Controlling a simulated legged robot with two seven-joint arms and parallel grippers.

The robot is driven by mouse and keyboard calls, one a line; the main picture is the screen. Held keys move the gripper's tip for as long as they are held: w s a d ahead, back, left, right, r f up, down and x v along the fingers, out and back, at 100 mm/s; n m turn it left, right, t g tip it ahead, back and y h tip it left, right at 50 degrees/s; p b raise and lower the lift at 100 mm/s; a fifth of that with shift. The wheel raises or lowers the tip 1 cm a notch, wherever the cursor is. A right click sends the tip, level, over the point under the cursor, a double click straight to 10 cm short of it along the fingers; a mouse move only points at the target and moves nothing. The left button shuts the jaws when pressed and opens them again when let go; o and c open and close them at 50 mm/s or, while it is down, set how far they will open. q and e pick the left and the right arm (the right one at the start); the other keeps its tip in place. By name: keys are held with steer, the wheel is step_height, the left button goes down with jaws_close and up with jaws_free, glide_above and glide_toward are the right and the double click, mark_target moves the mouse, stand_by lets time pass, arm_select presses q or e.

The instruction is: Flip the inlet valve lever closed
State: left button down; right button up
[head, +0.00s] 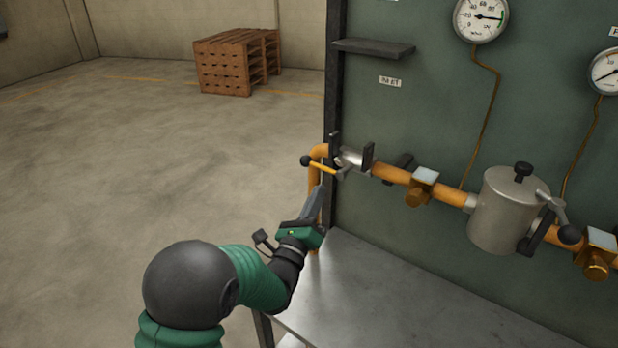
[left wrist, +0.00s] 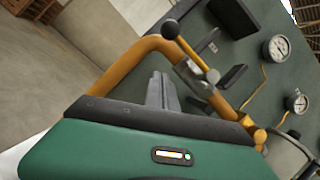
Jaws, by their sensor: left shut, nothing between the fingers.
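The inlet valve lever (head: 321,166) is a short yellow-orange bar with a black ball knob (head: 306,160) at its left end. It is on the orange pipe near the panel's left edge, below a small label plate (head: 390,82). In the left wrist view the lever (left wrist: 191,53) and its black knob (left wrist: 170,29) show above the fingers. My left gripper (head: 318,190) is shut and empty, just below the lever, with its fingers pointing up; it looks apart from it. The fingers also show in the left wrist view (left wrist: 161,88). My right gripper is not in view.
The orange pipe (head: 392,174) runs right to a grey metal canister (head: 500,210) with its own handle. Black brackets hold the pipe to the green panel (head: 420,120). Gauges (head: 481,17) sit above. A metal bench (head: 370,290) lies below. Wooden pallets (head: 228,62) stand far back.

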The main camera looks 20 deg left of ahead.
mark_target(321, 167)
arm_select(q)
steer(key=a+r, duration=0.1)
steer(key=w+a+r, duration=0.1)
steer(key=r, duration=0.1)
steer(key=shift+a+r+p, duration=0.15)
steer(key=shift+r+p, duration=0.15)
steer(key=shift+p, duration=0.1)
